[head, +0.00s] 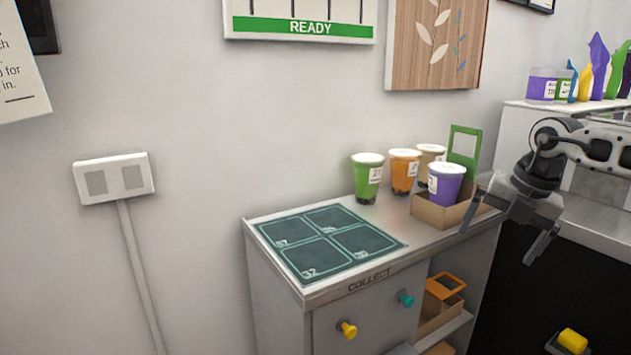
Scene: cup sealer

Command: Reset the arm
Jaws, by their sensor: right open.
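My right gripper (501,238) is open and empty. Its arm comes in from the right edge, and its fingers point down just right of the collect counter's end. It is near a cardboard carrier (437,213) but looks apart from it. A purple cup (445,188) with a white lid sits in the carrier. A green cup (366,180), an orange cup (404,172) and a tan cup (431,153) stand behind and to the left of it. My left gripper is not in view.
A dark green mat (328,240) with marked squares lies on the counter (420,235), clear of cups. A green frame (464,146) stands behind the carrier. Cardboard trays (437,312) sit on the shelf below. A white unit (516,140) with colourful items stands at the right.

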